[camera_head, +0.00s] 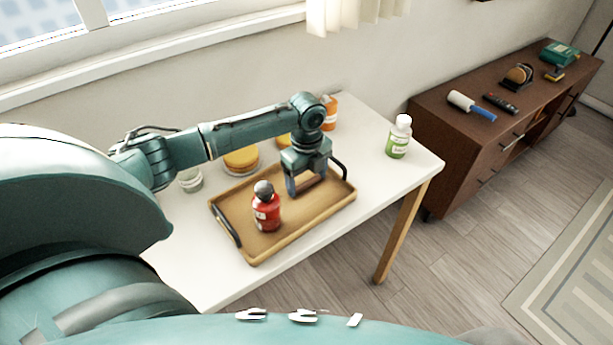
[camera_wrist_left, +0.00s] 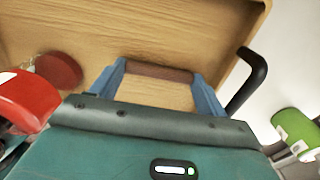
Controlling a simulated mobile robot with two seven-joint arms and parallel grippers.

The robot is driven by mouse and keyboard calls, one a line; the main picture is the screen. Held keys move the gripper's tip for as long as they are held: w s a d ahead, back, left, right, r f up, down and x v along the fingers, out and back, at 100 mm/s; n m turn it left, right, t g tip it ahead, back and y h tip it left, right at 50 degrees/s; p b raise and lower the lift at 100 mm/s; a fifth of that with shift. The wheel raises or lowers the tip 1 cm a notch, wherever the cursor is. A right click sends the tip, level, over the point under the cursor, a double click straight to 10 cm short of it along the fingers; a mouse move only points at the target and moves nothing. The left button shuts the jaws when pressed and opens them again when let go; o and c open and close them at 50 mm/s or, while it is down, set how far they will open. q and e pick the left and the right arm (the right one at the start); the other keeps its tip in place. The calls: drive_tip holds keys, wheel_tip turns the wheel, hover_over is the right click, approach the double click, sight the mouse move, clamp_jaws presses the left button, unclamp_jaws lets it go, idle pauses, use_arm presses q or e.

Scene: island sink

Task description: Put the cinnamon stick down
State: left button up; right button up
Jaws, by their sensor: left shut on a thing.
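The cinnamon stick (camera_wrist_left: 158,72) is a short brown rod. It lies crosswise between the two blue fingers of my left gripper (camera_wrist_left: 160,80) in the left wrist view. My left gripper (camera_head: 306,186) is shut on it, over the right part of the wooden tray (camera_head: 290,232) in the head view. The stick is mostly hidden by the fingers there. I cannot tell whether it touches the tray floor. My right gripper is not in view.
The tray has black handles. A green bottle (camera_head: 399,138) stands on the white table (camera_head: 372,181). Yellow containers (camera_head: 241,160) and an orange bottle (camera_head: 329,113) stand behind the tray.

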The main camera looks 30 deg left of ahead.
sight(307, 183)
use_arm(q)
drive_tip(key=shift+f, duration=0.15)
drive_tip(key=o, duration=1)
drive_tip(key=shift+c, duration=0.2)
wheel_tip(307, 183, up, 12)
drive_tip(key=shift+r, duration=0.2)
